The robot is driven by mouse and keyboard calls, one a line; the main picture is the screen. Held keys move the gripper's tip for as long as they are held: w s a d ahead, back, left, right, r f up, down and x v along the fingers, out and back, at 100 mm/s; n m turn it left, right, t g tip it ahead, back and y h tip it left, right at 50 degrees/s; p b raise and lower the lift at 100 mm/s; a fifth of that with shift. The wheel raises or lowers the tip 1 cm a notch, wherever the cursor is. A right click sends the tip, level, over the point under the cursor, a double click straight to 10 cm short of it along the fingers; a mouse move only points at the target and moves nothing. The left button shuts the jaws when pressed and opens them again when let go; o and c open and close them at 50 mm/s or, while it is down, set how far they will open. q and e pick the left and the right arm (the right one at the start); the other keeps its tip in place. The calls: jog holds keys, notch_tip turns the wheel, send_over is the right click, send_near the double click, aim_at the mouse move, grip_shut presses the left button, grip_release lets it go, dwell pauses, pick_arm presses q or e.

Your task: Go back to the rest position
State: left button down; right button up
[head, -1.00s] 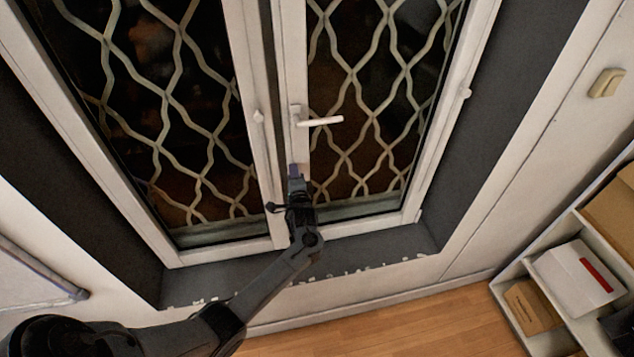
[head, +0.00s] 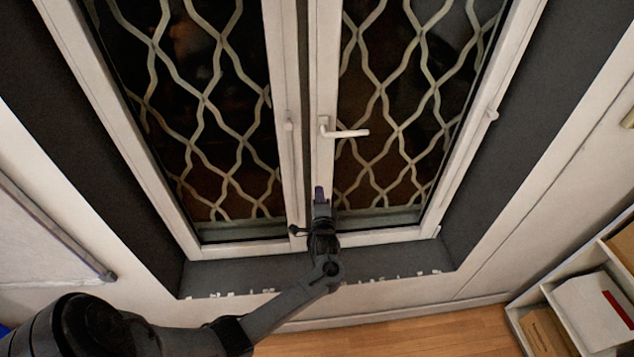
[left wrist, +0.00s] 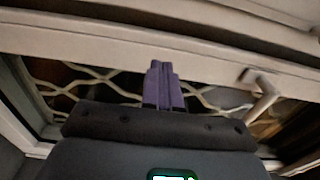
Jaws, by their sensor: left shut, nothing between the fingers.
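My left gripper (head: 320,194) is in front of the window, below the white window handle (head: 345,133). The handle points to the right, roughly level, on the middle frame of the closed window. In the left wrist view, the purple fingers of my left gripper (left wrist: 162,80) are together with nothing between them. The handle (left wrist: 264,92) shows to their right, apart from them. My left arm reaches in from the lower left. My right gripper is in neither view.
The dark window sill (head: 230,278) runs below the window. A white shelf (head: 525,296) with boxes stands at the lower right. A rail (head: 60,230) is on the left wall. Some wooden floor (head: 400,336) is clear.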

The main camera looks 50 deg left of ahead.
pick_arm(q)
jog(key=s+d+f+m+h+p, duration=0.1)
jog(key=s+d+p, duration=0.1)
jog(key=s+d, duration=0.3)
jog(key=s+d+f+m+h+p, duration=0.1)
jog(key=s+d+p, duration=0.15)
jog(key=s, duration=0.55)
jog(key=s+d+r+n+g+h+p, duration=0.1)
jog(key=s+d+r+h+p, duration=0.2)
jog(key=d+h, duration=0.45)
jog(key=s+d+r+n+h+p, duration=0.15)
jog(key=s+d+h, duration=0.25)
jog(key=d, duration=0.7)
jog(key=s+d+r+n+g+h, duration=0.1)
jog(key=s+d+r+n+g, duration=0.2)
jog(key=s, duration=0.5)
jog(key=shift+d+n+g+h+b, duration=0.35)
jog(key=shift+d+n+g, duration=0.25)
jog(key=shift+g, duration=0.5)
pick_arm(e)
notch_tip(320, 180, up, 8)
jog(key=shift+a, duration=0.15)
pick_arm(q)
jog(key=c, duration=1.8)
grip_release()
jog(key=shift+r, duration=0.1)
jog(key=shift+c, duration=0.2)
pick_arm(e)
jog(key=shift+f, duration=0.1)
